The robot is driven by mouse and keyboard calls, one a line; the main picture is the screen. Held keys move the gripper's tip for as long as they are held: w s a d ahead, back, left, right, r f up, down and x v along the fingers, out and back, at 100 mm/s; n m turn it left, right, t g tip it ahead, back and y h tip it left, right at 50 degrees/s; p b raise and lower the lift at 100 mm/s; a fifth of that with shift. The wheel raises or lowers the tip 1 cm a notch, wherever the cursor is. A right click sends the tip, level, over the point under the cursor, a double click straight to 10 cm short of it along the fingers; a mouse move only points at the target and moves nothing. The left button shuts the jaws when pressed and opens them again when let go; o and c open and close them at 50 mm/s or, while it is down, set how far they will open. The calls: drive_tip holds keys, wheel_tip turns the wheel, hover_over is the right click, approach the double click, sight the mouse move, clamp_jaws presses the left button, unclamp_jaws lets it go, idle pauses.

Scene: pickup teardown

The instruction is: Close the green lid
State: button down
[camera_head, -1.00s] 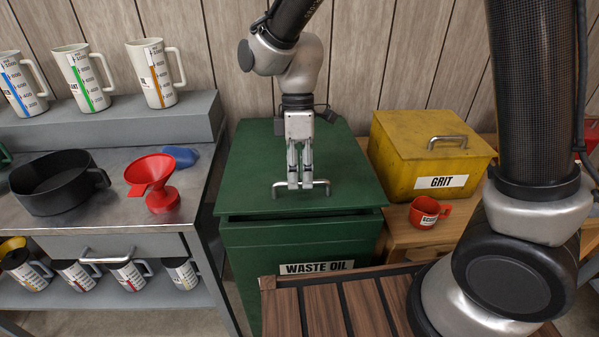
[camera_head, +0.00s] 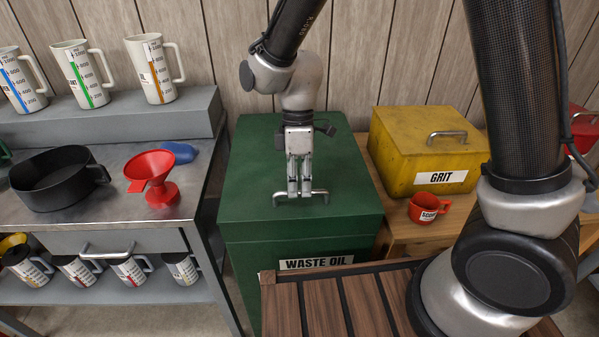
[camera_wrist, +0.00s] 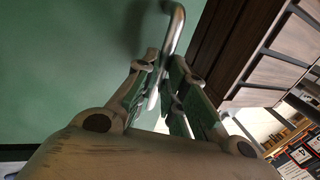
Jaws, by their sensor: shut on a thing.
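The green lid (camera_head: 245,177) lies on top of the green bin labelled WASTE OIL (camera_head: 250,258). In the head view it looks level, with no visible gap along its front edge. My gripper (camera_head: 300,193) points down at the metal handle (camera_head: 284,200) near the lid's front edge and is shut on it. In the wrist view the handle (camera_wrist: 176,28) runs between the fingers (camera_wrist: 165,88), with the green lid surface (camera_wrist: 60,70) behind. The fingers hide the middle of the handle.
A yellow GRIT box (camera_head: 405,150) and a red scoop cup (camera_head: 428,208) stand right of the bin. A grey metal bench (camera_head: 90,225) with a red funnel (camera_head: 152,178) and a black pan (camera_head: 55,180) is on the left. A dark slatted wooden surface (camera_head: 330,308) lies in front.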

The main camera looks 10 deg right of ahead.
drive_tip(key=shift+s+d+f, duration=0.1)
drive_tip(key=shift+s+f, duration=0.1)
drive_tip(key=shift+f, duration=0.1)
drive_tip(key=c, duration=1.5)
unclamp_jaws()
drive_tip(key=v, duration=1.2)
drive_tip(key=shift+w, duration=0.1)
